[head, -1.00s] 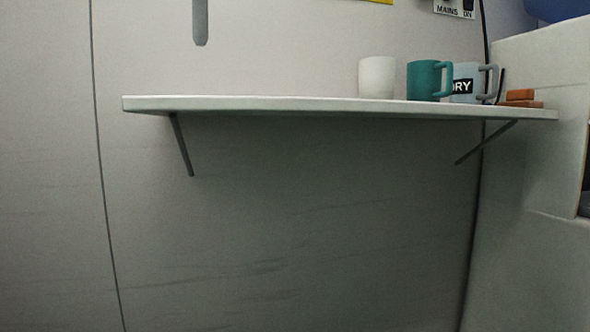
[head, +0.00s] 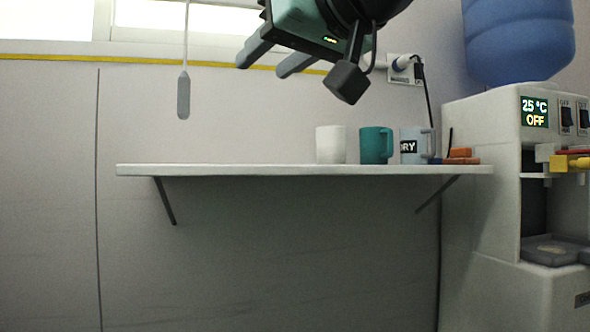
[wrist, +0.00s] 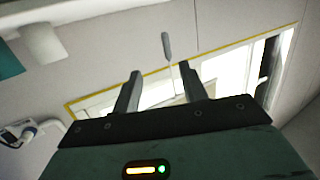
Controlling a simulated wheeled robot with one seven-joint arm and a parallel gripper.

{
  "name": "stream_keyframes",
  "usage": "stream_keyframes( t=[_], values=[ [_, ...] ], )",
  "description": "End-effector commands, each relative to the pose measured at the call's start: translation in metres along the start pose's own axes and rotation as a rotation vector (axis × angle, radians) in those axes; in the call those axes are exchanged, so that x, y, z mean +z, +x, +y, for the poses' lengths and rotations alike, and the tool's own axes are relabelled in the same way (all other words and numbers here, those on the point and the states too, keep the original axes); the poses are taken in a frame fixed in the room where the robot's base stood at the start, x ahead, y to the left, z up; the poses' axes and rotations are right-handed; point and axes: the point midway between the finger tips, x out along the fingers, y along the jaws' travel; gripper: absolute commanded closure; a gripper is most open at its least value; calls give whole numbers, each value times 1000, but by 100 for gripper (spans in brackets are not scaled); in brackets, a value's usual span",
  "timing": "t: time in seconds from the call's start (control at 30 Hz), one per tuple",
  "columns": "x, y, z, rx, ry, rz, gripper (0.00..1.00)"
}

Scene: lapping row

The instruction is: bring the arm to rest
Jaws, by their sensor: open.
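My gripper (head: 268,62) hangs in from the top of the head view, in front of the wall and above the shelf. Its two fingers are spread apart with nothing between them. In the wrist view my gripper (wrist: 158,84) also shows two parted, empty fingers. It is clear of the mugs and the shelf.
A white shelf (head: 240,170) holds a white mug (head: 330,145), a teal mug (head: 374,146), a grey mug (head: 411,146) and orange blocks (head: 461,155). A water dispenser (head: 480,190) stands at right. A grey pull cord (head: 184,95) hangs at left. The shelf's left half is bare.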

Motion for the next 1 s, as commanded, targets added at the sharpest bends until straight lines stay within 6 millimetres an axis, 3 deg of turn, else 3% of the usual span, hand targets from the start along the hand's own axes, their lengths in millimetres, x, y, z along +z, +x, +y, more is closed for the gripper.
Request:
stream_keyframes(
  t=[0.27,0.47,0.57,0.7,0.9,0.97,1.0],
  values=[
    [68,16,8,26,-17,-239,57],
    [153,6,18,43,-28,-529,57],
    [211,-19,26,45,-25,-745,57],
    [279,-72,30,29,-7,-1021,57],
    [334,-154,29,-10,41,-1318,57],
    [344,-179,28,-23,61,-1396,57],
    [338,-184,27,-29,64,-1409,57]
  ],
)
